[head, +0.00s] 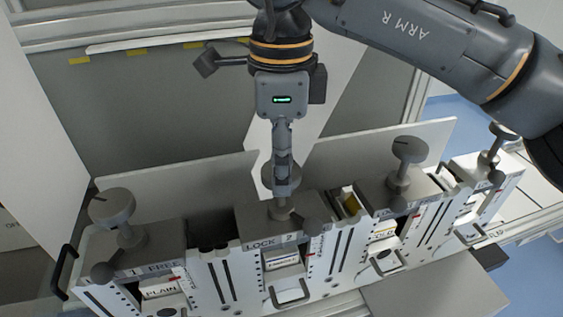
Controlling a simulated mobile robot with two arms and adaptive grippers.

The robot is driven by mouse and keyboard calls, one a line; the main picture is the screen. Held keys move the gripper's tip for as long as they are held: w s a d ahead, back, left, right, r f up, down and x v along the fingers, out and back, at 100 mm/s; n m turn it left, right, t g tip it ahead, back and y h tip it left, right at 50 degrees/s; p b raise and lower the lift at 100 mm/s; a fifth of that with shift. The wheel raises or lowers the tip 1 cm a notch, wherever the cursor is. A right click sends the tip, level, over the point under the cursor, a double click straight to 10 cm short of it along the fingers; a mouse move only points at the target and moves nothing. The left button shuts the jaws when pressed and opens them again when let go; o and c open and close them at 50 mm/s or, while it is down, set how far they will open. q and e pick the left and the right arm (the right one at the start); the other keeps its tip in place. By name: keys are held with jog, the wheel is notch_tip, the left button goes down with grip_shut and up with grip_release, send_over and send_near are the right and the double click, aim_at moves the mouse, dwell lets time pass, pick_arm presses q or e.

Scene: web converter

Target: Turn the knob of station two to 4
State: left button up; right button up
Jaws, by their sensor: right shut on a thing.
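The station two block (262,213) stands in the middle of the row, with "LOCK" and "2" on its front. Its grey round knob (283,205) rises from the block's top, and the gripper covers much of its upper part. My right gripper (283,165) points straight down and is shut on this knob. The number the knob is set to cannot be read from here. A card with a small label (283,260) shows in the slot below the block. My left gripper is not in view.
Station one's knob (112,207) stands at the left, its block marked "1 FREE". Two more knobs, the nearer one (409,150) and the far one (503,132), stand to the right. A pale upright panel (190,193) runs behind the row.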

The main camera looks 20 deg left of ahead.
jog(key=o, duration=1.2)
notch_tip(320, 180, up, 12)
